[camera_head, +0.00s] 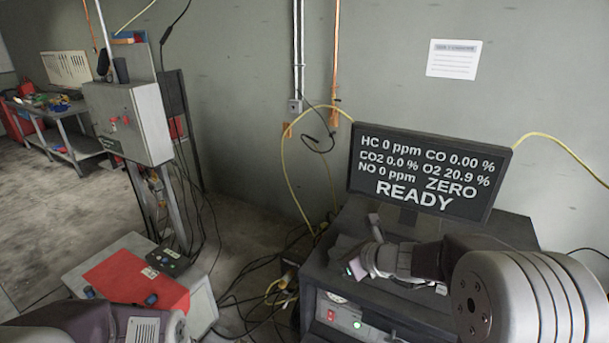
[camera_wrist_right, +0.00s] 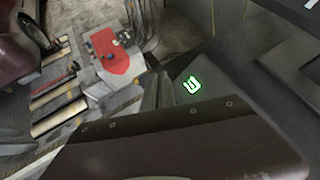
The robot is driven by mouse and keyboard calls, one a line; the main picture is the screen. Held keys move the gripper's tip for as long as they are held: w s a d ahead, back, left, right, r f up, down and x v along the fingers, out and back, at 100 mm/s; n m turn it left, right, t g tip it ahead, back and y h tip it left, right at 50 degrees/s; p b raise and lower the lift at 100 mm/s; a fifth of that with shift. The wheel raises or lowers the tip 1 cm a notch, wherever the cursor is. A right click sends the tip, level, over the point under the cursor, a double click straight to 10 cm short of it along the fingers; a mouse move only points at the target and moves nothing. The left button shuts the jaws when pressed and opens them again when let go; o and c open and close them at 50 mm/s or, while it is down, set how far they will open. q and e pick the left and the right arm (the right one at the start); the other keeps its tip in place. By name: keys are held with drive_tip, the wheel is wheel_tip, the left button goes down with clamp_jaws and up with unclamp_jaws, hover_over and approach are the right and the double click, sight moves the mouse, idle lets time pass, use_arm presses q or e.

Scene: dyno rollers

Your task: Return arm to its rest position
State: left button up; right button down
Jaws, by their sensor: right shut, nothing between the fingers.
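My right arm comes in from the right in the head view, with its large ribbed joint (camera_head: 520,300) near the lower right corner. My right gripper (camera_head: 345,254) is shut and empty. It appears over the top of the dark analyzer cabinet, in front of and below the monitor (camera_head: 425,170); I cannot tell whether it touches the cabinet. A green mark lights up on it, which also shows in the right wrist view. Part of my left arm (camera_head: 110,325) shows at the bottom left edge of the head view; its gripper is out of the frame.
The dark cabinet (camera_head: 375,322) has a red switch and a green lamp. A light box with a red top (camera_head: 125,278) stands left of it, with loose cables between. A grey control box (camera_head: 128,122) stands behind. A workbench (camera_head: 65,128) is at the far left, with open floor in front.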

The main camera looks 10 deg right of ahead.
drive_tip(key=s+a+f+n+g+b, duration=0.2)
drive_tip(key=s+f+n+g+b, duration=0.1)
drive_tip(key=s+f+n, duration=0.45)
drive_tip(key=s+a+f+n+g+b, duration=0.3)
drive_tip(key=s+f+n, duration=0.3)
drive_tip(key=s+f, duration=0.15)
use_arm(q)
wheel_tip(320, 180, down, 8)
use_arm(e)
drive_tip(key=s+d+f+n+g+h, duration=0.1)
drive_tip(key=s+d+f+n+h, duration=0.1)
drive_tip(key=n, duration=0.5)
drive_tip(key=s+d+f+n+g+h, duration=0.1)
drive_tip(key=s+d+f+n+h, duration=0.2)
drive_tip(key=s+d+n, duration=0.2)
drive_tip(key=d+n, duration=0.1)
drive_tip(key=n, duration=0.2)
drive_tip(key=shift+d+f+g, duration=0.25)
drive_tip(key=shift+d+g, duration=0.05)
use_arm(q)
drive_tip(key=shift+r, duration=0.1)
use_arm(e)
drive_tip(key=shift+s, duration=0.1)
